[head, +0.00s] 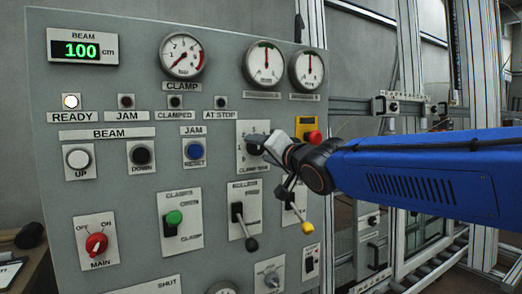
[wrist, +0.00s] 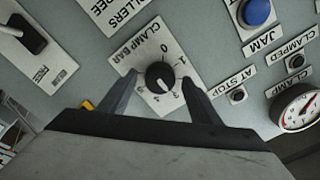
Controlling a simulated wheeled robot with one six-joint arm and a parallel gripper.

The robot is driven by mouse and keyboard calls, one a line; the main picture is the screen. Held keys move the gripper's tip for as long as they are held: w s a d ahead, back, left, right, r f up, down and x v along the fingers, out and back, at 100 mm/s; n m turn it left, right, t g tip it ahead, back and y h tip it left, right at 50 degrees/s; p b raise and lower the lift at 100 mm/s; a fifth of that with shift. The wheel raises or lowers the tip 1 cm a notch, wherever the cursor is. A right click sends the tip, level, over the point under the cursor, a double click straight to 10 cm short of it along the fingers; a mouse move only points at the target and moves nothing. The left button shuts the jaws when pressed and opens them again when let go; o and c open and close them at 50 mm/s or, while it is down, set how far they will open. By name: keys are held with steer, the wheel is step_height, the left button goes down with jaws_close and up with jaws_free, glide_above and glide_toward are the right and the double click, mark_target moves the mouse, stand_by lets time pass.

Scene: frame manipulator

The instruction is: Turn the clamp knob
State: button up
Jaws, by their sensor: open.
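The clamp knob is a small black round knob (wrist: 160,76) on a white plate marked CLAMP BAR (wrist: 140,58) with a number scale; the wrist view shows it between my two fingers. In the head view my gripper (head: 262,146) is at the same plate (head: 243,132), which it partly covers, and the knob is hard to make out there. My gripper is open, with one dark finger on each side of the knob (wrist: 160,98). I cannot tell whether the fingers touch it.
The CLAMP gauge (head: 182,56) reads near the low end. A red emergency button (head: 313,137) is close to my wrist. Levers with black (head: 251,244) and yellow (head: 307,228) ends stick out below. A blue JAM RESET button (head: 194,151) is left of the plate.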

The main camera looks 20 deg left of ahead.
steer(key=shift+w+a, duration=0.2)
steer(key=shift+c, duration=0.4)
steer(key=c, duration=1)
